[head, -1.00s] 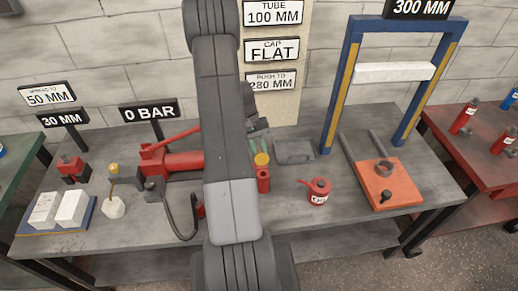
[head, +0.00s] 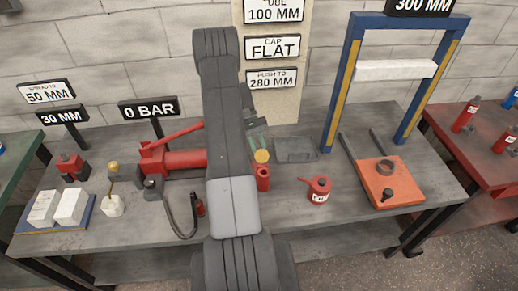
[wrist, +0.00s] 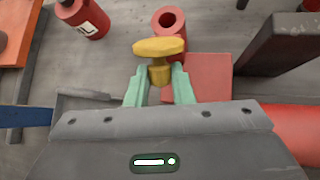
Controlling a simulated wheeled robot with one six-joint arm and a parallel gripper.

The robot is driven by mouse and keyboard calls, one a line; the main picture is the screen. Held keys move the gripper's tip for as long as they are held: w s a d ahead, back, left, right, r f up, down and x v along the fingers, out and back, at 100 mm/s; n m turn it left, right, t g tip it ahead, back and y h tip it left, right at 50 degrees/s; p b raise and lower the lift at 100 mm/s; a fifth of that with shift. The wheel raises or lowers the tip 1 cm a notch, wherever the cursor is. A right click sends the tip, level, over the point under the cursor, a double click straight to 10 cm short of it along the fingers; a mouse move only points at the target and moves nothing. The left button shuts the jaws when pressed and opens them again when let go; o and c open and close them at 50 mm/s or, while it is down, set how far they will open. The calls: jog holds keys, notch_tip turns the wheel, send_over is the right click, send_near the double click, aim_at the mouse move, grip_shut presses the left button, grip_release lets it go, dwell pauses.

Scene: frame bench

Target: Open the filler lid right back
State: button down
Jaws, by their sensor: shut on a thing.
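A yellow round-topped knob (wrist: 159,48) is between my green fingertips in the wrist view; it shows as a yellow disc in the head view (head: 261,156). My gripper (wrist: 159,84) is shut on its stem. A red cylinder with a dark open bore (wrist: 172,20) stands just beyond the knob; it also shows in the head view (head: 263,178). I cannot tell which red part the knob joins. My arm hides part of the red pump (head: 184,160) in the head view.
A red oil can (head: 319,190) stands on the grey bench (head: 290,225) to the right. Beyond it are an orange block (head: 385,183) and a blue press frame (head: 336,90). A black hose (head: 180,225) and white blocks (head: 70,206) are to the left.

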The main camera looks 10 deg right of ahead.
jog(key=c, duration=1.3)
grip_release()
jog(key=shift+o, duration=0.2)
jog(key=b+v, duration=0.1)
jog(key=v, duration=0.6)
jog(key=shift+w+r+b, duration=0.2)
jog(key=shift+b, duration=0.2)
jog(key=p+x, duration=0.2)
jog(key=x, duration=0.5)
jog(key=shift+s, duration=0.25)
jog(key=shift+s+r+t+p, duration=0.2)
jog(key=shift+r+t+p, duration=0.15)
jog(key=shift+t, duration=0.75)
